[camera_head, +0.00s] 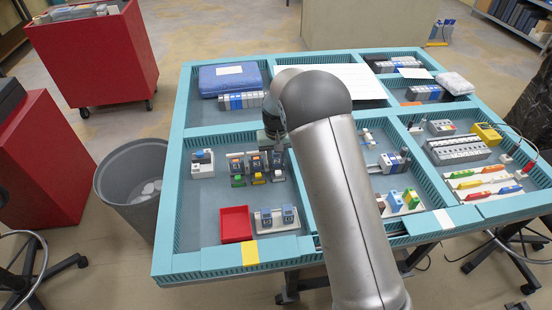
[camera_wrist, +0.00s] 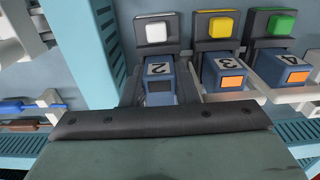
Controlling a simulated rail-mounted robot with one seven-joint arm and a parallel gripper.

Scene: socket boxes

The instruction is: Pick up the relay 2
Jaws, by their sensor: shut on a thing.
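Relay 2 (camera_wrist: 158,70) is a blue block with a white label reading 2, upside down in the wrist view. It stands behind a dark socket with a white button (camera_wrist: 156,32). In the head view it is the rightmost of the row (camera_head: 276,160), partly hidden by my arm. My gripper (camera_wrist: 160,92) is shut on relay 2, with its fingers on either side of the block. Relay 3 (camera_wrist: 226,73) with a yellow button and relay 4 (camera_wrist: 283,70) with a green button sit beside it.
Teal dividers (camera_head: 224,128) border this compartment. Some bare floor shows between these things.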

